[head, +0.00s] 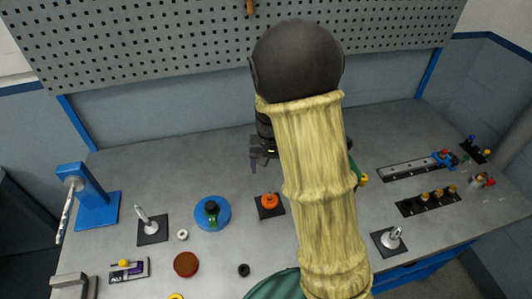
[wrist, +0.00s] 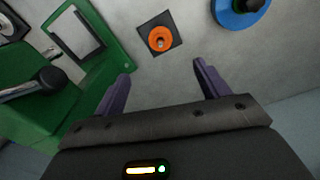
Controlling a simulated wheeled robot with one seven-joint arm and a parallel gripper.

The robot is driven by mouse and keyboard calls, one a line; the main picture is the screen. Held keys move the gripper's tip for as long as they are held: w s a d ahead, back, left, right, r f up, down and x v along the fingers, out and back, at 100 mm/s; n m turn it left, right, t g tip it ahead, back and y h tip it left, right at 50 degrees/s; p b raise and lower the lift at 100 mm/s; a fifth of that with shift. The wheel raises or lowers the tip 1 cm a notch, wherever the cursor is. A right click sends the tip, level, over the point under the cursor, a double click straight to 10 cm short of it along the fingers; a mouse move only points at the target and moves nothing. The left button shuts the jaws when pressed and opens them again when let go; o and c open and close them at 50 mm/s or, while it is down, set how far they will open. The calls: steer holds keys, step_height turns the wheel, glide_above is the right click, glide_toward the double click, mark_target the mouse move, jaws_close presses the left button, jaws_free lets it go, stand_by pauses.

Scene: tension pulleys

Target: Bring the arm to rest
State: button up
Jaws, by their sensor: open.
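My arm, in a yellow sleeve with a dark rounded joint, rises through the middle of the head view and hides part of the bench. My gripper (head: 257,160) shows at its left side, above the back half of the bench. In the wrist view my gripper (wrist: 160,82) has its two purple fingers spread wide, with nothing between them. An orange pulley-like part (wrist: 161,39) on a dark square plate lies beyond the fingertips, apart from them. It also shows in the head view (head: 269,201), in front of the gripper.
A green fixture (wrist: 100,50) stands close to the left finger in the wrist view, mostly hidden by my arm in the head view. A blue round base (head: 212,214), a blue stand (head: 95,205) and a rail (head: 410,166) are on the grey bench. A pegboard (head: 180,40) rises behind.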

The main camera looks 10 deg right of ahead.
steer(key=s+r+n+t, duration=0.1)
steer(key=s+r, duration=0.1)
steer(key=s, duration=0.5)
steer(key=s+r+n+t, duration=0.1)
steer(key=s+r+n, duration=0.1)
steer(key=s, duration=0.4)
steer(key=shift+s+r, duration=0.25)
steer(key=shift+s, duration=0.1)
steer(key=shift+d, duration=0.1)
